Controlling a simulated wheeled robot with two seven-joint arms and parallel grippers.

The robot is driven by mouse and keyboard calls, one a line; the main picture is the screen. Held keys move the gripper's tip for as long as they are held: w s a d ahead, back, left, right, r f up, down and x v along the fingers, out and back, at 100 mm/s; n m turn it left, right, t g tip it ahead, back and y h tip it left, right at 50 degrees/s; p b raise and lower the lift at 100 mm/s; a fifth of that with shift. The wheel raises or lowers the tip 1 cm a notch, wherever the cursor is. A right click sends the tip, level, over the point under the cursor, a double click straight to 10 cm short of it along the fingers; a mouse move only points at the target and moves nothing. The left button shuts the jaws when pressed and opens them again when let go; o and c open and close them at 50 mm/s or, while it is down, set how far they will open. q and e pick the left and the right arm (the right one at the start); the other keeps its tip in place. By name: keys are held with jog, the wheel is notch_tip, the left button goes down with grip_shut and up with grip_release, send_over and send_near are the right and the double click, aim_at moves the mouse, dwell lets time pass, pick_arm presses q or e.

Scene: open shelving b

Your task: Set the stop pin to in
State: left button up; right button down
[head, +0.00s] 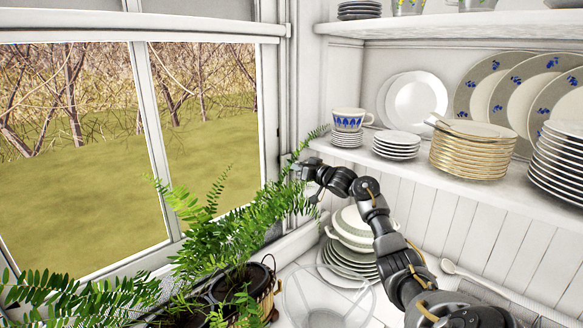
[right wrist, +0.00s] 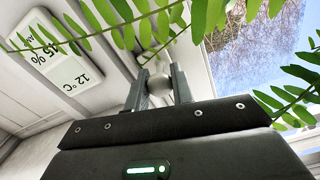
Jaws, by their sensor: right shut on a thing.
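The stop pin (right wrist: 158,84) shows in the right wrist view as a small round grey knob between my right gripper's two fingers (right wrist: 158,88). The fingers are shut on it from both sides. How far the pin sits in or out cannot be told. In the head view my right gripper (head: 297,170) is at the white window frame's right side, beside the fern fronds. The pin is hidden there. My left gripper is not in view.
A fern (head: 225,235) in a basket stands on the sill, its fronds close to my right gripper. A small display (right wrist: 68,58) shows in the wrist view. Shelves hold a cup (head: 350,118), stacked plates (head: 470,157) and upright plates. A glass bowl (head: 325,300) and tureen (head: 350,225) stand below.

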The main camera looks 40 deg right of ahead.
jog(key=c, duration=1.5)
grip_release()
jog(key=shift+r, duration=0.1)
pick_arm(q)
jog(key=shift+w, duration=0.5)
pick_arm(e)
jog(key=o, duration=0.3)
jog(key=shift+w, duration=0.1)
jog(key=shift+o, duration=0.2)
jog(key=shift+s+f+b, duration=0.2)
jog(key=shift+s+b, duration=0.1)
jog(key=shift+s, duration=0.2)
pick_arm(q)
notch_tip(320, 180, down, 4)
jog(key=b, duration=0.3)
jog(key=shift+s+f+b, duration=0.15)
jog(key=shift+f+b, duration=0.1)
jog(key=shift+b, duration=0.15)
pick_arm(e)
jog(key=s, duration=1)
jog(key=shift+d+r, duration=0.1)
